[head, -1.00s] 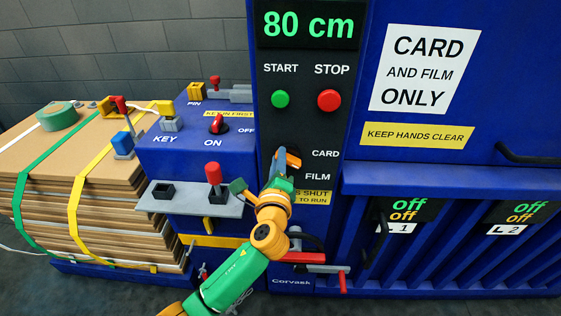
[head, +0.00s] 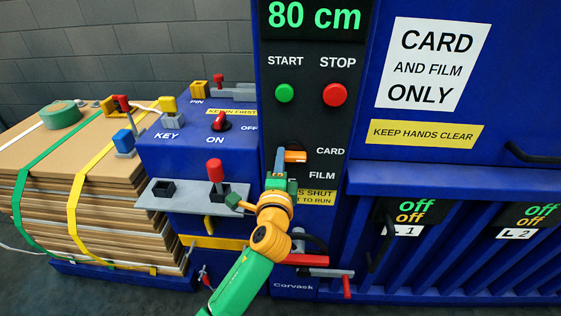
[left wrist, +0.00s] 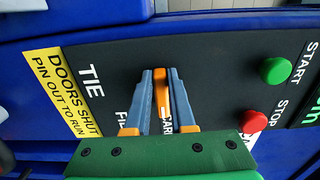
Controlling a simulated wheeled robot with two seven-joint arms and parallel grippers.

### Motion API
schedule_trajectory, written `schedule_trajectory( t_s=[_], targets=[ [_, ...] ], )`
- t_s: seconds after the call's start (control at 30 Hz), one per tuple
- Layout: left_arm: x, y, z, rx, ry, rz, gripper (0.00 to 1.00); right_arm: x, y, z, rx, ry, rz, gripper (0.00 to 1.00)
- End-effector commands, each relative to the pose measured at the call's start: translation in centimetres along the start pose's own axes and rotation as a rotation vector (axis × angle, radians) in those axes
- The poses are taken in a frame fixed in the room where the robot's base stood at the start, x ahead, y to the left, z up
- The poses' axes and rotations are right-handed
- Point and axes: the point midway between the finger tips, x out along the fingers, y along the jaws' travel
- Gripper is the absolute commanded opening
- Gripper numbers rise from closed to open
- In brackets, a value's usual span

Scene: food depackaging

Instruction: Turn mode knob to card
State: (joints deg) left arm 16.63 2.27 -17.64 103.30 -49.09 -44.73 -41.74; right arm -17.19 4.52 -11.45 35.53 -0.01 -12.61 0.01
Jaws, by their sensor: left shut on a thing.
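The mode knob (head: 296,156) is an orange bar on the black control panel (head: 310,120), beside the printed words CARD and FILM. The bar lies about level and points right toward CARD. My left gripper (head: 281,160) is at the knob, its arm reaching up from below. In the left wrist view the knob (left wrist: 162,100) sits between the two grey-blue fingers of my left gripper (left wrist: 160,76), which is shut on it. The bar there points down to the CARD label, partly covered by a finger. My right gripper is out of view.
Green START (head: 285,93) and red STOP (head: 334,95) buttons sit above the knob. A red-topped lever (head: 215,171) stands left of my arm. A red handle (head: 300,259) is below. Strapped cardboard (head: 110,200) lies at the left.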

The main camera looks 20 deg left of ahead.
Motion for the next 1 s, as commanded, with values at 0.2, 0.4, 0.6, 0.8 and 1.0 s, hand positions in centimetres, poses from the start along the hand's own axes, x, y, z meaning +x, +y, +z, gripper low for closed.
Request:
schedule_trajectory(
  t_s=[0.2,0.4,0.6,0.8,1.0],
  targets=[
    [0.0,0.2,0.0,-0.007,0.0,0.005,0.0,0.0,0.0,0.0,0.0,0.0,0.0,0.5],
    [0.0,0.2,0.0,-0.006,0.0,0.006,0.28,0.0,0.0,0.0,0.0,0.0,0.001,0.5],
    [0.0,0.1,0.0,-0.005,0.0,0.003,0.53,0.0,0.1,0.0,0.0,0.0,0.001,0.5],
    [-0.2,0.1,0.0,-0.005,0.0,0.002,0.53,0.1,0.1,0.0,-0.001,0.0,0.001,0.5],
    [-4.1,0.4,-0.1,-0.008,0.002,0.004,0.53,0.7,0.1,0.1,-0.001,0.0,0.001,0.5]
  ],
)
